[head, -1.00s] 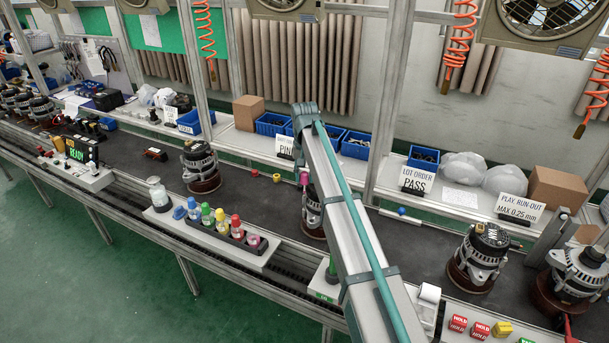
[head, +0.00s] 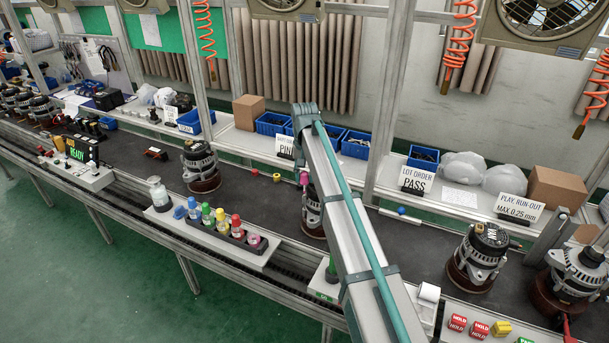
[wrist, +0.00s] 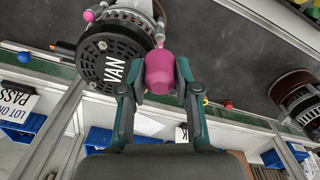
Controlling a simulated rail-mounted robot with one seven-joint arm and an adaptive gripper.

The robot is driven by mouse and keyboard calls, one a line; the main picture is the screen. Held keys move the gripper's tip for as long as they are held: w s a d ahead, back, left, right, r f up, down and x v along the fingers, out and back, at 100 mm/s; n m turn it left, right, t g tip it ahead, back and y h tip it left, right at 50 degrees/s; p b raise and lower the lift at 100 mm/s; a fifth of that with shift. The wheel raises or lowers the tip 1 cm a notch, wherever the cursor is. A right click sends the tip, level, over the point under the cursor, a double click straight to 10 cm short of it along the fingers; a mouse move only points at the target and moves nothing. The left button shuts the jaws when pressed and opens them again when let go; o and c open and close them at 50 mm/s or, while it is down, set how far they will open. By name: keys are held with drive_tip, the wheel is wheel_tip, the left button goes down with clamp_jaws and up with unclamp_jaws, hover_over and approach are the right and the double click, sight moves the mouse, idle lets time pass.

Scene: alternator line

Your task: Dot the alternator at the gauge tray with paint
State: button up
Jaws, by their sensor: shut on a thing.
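My gripper (wrist: 160,85) is shut on a magenta paint cap (wrist: 160,72) in the wrist view. Whether anything on the cap touches the alternator I cannot tell. A small magenta spot (wrist: 88,15) shows near that alternator's upper edge. In the head view my arm hides the gripper and part of this alternator (head: 311,216); the magenta cap (head: 304,178) shows above it. The paint rack (head: 215,232) holds blue, green, yellow and red capped bottles and a capless pink one (head: 253,240). I cannot pick out the gauge tray for certain.
Other alternators stand on the dark belt, one to the left (head: 200,167) and one to the right (head: 478,255). A blue ball (head: 401,210) lies by a pale strip at the belt's back edge. Blue bins (head: 271,124) and signs line the back shelf.

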drive_tip(key=shift+f, duration=0.55)
idle(1.9)
drive_tip(key=shift+r, duration=0.1)
drive_tip(key=shift+r+p, duration=1.3)
drive_tip(key=shift+r, duration=1.15)
